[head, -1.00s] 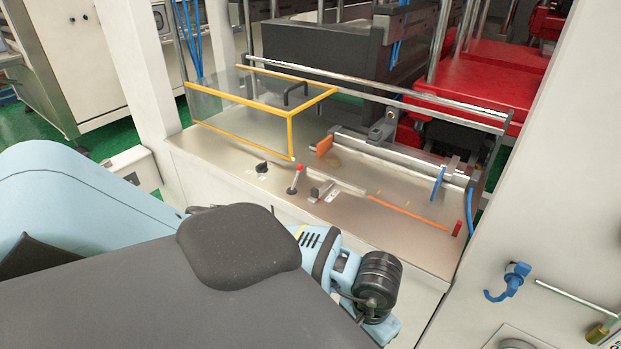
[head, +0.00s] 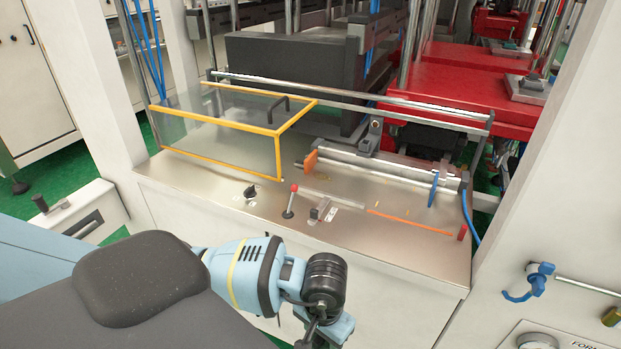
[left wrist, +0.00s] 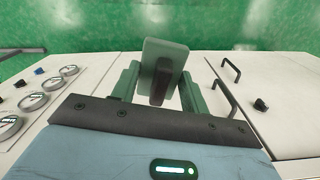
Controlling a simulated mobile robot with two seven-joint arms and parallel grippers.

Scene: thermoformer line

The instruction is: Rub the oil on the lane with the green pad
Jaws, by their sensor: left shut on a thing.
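In the left wrist view my left gripper (left wrist: 159,85) is shut on a dark grip piece with a flat grey-green pad (left wrist: 166,52) at its far end. White cabinet tops and green floor lie beyond it, and the pad touches nothing that I can see. In the head view my left arm fills the lower left; its gripper and the pad are not visible there. The metal deck (head: 225,192) carries the lane (head: 385,208) beside an orange line (head: 410,222). A faint amber patch, perhaps oil, shows near the orange plate. My right gripper is not in view.
A clear guard with a yellow frame (head: 278,157) stands on the deck's left. A red-knobbed lever (head: 290,200) and a black knob (head: 250,191) stand near the front edge. A cylinder with an orange end plate (head: 310,160) runs behind the lane. A white post rises at right.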

